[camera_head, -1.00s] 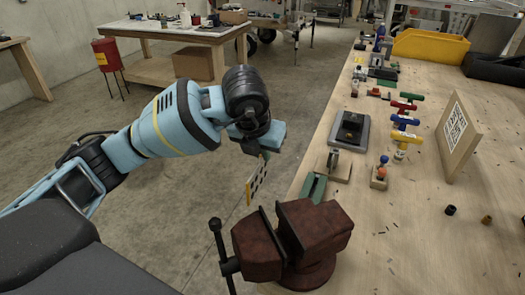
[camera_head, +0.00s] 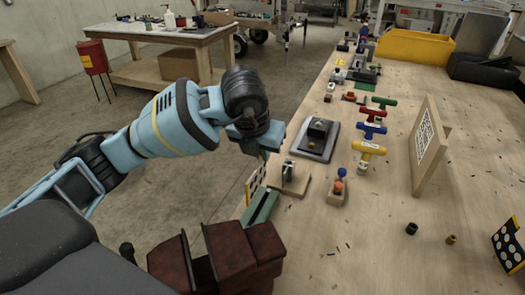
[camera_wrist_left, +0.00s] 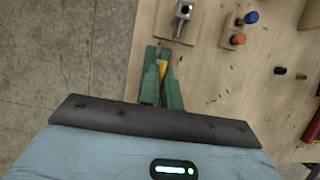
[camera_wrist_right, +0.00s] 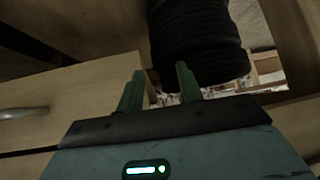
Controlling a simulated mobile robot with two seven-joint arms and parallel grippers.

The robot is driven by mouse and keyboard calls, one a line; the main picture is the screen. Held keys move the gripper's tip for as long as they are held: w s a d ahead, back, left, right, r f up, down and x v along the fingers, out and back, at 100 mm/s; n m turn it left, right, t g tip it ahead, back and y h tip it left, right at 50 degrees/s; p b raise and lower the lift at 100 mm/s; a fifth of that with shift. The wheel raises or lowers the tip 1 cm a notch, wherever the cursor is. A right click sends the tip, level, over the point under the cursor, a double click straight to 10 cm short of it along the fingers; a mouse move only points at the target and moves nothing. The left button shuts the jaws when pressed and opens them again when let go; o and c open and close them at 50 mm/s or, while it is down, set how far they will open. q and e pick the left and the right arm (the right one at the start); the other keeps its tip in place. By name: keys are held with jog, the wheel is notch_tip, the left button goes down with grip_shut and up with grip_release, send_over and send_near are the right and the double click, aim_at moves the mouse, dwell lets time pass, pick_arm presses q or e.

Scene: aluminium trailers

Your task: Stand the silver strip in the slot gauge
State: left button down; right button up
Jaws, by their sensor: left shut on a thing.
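My left gripper (camera_head: 262,140) is shut on a thin strip (camera_head: 255,182) with yellow edging and black marks, which hangs below it near the bench edge. In the left wrist view a narrow yellowish piece (camera_wrist_left: 163,68) shows between the green fingers; no plain silver face is clear. I cannot tell for sure which is the slot gauge. My right gripper (camera_wrist_right: 158,90) is open and empty, facing wooden furniture.
A dark red vise (camera_head: 232,255) stands in front, close below the strip. A black block on a grey plate (camera_head: 316,138), coloured T-handles (camera_head: 370,130) and an upright patterned board (camera_head: 430,145) are farther right. The bench's near right is mostly clear.

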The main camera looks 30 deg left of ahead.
aim_at(264, 169)
pick_arm(q)
jog(key=shift+w+d, duration=0.2)
pick_arm(e)
jog(key=shift+w+d, duration=0.2)
jog(key=shift+w, duration=0.05)
pick_arm(q)
jog(key=shift+s+a, duration=0.1)
jog(key=shift+r, duration=0.15)
pick_arm(e)
jog(key=shift+r, duration=0.15)
